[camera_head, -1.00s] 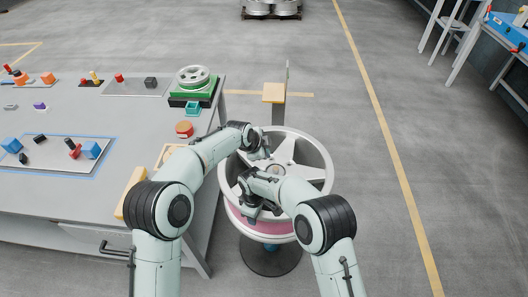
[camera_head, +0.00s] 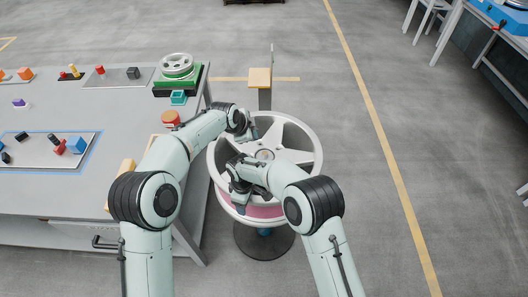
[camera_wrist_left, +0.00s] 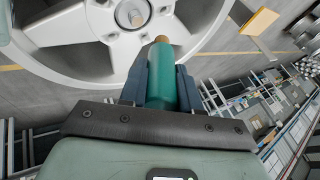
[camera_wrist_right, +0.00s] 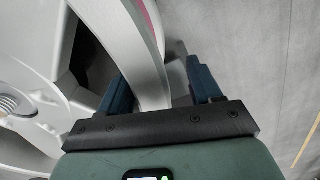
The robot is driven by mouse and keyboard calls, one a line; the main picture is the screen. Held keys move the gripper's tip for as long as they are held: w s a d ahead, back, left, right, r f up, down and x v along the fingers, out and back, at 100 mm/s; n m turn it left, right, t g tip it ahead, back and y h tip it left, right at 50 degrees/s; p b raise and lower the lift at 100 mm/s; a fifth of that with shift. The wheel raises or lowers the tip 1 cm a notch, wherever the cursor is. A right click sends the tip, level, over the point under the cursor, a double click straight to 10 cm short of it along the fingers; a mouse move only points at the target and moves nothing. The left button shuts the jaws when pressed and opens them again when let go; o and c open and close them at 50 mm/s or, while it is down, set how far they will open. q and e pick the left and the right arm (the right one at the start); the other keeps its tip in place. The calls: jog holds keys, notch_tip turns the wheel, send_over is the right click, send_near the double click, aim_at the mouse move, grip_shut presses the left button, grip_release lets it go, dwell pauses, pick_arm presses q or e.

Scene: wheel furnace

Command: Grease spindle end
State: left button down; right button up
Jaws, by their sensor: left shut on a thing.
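A large light-grey spoked wheel (camera_head: 314,150) with a pink band lies flat on a dark round stand (camera_head: 264,240). The spindle end (camera_head: 264,155) shows at its hub, and also in the left wrist view (camera_wrist_left: 133,14). My left gripper (camera_wrist_left: 161,78) is shut on a green cylinder (camera_wrist_left: 161,85) with a brown tip (camera_wrist_left: 162,40). In the left wrist view the tip appears just below the hub; contact is unclear. My right gripper (camera_wrist_right: 158,85) is at the wheel's near-left edge, its open fingers on either side of the rim (camera_wrist_right: 150,70), with a gap at the right finger.
A grey workbench (camera_head: 60,188) stands at the left with blocks, a red button (camera_head: 170,118) and a small wheel on a green base (camera_head: 177,72). A yellow-topped post (camera_head: 260,78) stands behind the wheel.

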jog(key=shift+w+d+r, duration=0.1)
jog(key=shift+w+r, duration=0.05)
jog(key=shift+r, duration=3.65)
jog(key=shift+r, duration=0.15)
